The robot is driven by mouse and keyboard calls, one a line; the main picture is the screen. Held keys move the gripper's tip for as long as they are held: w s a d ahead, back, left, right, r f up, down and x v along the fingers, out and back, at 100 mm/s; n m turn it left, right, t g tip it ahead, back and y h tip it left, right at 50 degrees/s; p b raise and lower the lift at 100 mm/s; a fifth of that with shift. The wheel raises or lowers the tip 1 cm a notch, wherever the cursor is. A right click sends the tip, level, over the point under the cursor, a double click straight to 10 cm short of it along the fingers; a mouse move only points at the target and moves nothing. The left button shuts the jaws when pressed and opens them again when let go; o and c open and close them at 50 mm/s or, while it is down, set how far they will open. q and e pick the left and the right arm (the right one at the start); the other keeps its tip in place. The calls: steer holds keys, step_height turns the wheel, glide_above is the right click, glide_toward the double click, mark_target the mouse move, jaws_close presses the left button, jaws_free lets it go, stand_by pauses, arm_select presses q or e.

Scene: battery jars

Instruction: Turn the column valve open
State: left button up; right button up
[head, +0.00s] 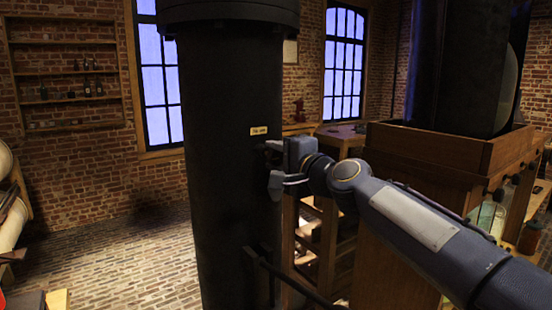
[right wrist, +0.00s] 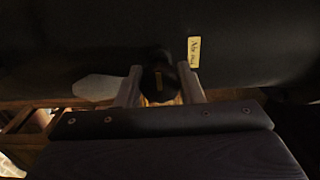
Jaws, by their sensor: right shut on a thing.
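The tall black column (head: 225,200) stands upright in the middle of the head view. A small yellowish label (head: 259,131) is on its side; it also shows in the right wrist view (right wrist: 193,52). My right gripper (head: 274,166) is at the column's right side, just below the label. In the right wrist view its fingers (right wrist: 160,88) are on either side of a dark round valve hub (right wrist: 158,76), shut on it. A pale grey paddle-shaped piece (right wrist: 98,87) sticks out beyond the left finger. The fingers partly hide the valve. My left gripper is not in view.
A wooden cabinet (head: 400,160) with a big dark vessel stands at the right, close by my right arm. A dark rail (head: 290,282) runs off the column's lower right. Wall shelves (head: 68,100) hang at the back left. The brick floor (head: 120,255) at left is largely clear.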

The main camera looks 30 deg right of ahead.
steer(key=shift+f, duration=0.1)
steer(key=o, duration=1)
steer(key=s, duration=0.2)
steer(key=s+b, duration=0.1)
steer(key=s, duration=0.5)
steer(key=shift+d, duration=0.3)
steer(key=shift+w, duration=0.1)
